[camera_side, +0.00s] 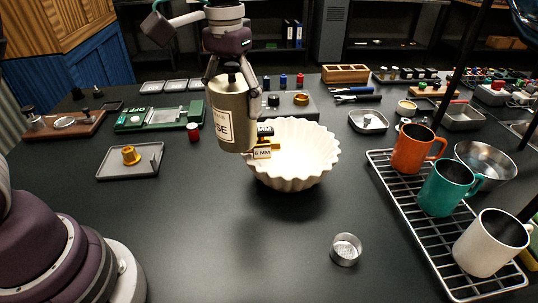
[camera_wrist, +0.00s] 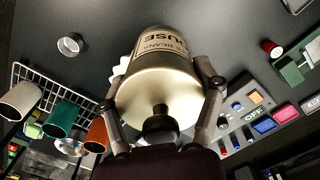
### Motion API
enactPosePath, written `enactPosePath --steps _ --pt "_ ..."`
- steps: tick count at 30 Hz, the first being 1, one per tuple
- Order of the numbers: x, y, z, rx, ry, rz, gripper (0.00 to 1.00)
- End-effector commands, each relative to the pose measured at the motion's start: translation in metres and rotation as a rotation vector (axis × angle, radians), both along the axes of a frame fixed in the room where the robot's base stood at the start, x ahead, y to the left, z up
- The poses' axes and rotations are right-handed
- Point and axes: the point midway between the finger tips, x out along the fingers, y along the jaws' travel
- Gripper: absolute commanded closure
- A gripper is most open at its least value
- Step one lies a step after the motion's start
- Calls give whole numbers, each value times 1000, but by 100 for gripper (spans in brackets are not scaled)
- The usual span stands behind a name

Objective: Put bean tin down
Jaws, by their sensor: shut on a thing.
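The bean tin (camera_side: 233,112) is a cream-gold cylinder with a printed label. My gripper (camera_side: 233,88) is shut on it and holds it upright in the air above the black table. In the side view the tin is in front of the left edge of the white fluted bowl (camera_side: 312,172). In the wrist view the tin (camera_wrist: 158,90) fills the middle, with its knobbed lid towards the camera and a gripper finger on each side. My gripper also shows in the wrist view (camera_wrist: 160,95). The tin hides part of the bowl there.
A wire rack (camera_side: 408,210) with orange, teal and white mugs stands at the right. A small metal cup (camera_side: 346,249) stands at the front. A grey tray (camera_side: 112,164) with a brass part (camera_side: 130,155) lies at the left. The front middle of the table is clear.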

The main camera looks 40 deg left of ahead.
Motion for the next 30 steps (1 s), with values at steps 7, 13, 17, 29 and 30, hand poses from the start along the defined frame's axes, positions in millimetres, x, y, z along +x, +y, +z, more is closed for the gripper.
enactPosePath --steps 7,13,17,29,30 --pt "-1 -18 -24 2 5 -140 74" --pt "-3 29 -26 -4 26 -177 74" --pt "-5 53 -28 0 5 -153 74" --pt "-116 104 -81 4 0 -227 74" --pt "-126 105 -86 3 0 -236 74"
